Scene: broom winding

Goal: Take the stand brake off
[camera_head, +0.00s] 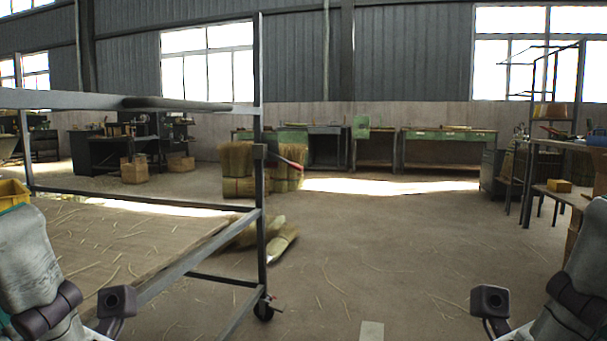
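The stand (261,190) is a grey metal frame on the left, with an upright post, rails and a low tray-like deck. A dark caster (264,309) sits under its near right corner. A small reddish lever (277,297) sticks out beside the caster; whether it is pressed down is too small to tell. My arms come in at the lower left and lower right corners, well apart from the caster and the handle. Both gripper fingers are out of view.
Straw bundles (237,170) stand behind the post, and more lie on the floor (282,240). A yellow crate (12,193) is at the left edge. A workbench (552,143) stands at the right. The middle floor is mostly open, with scattered straw.

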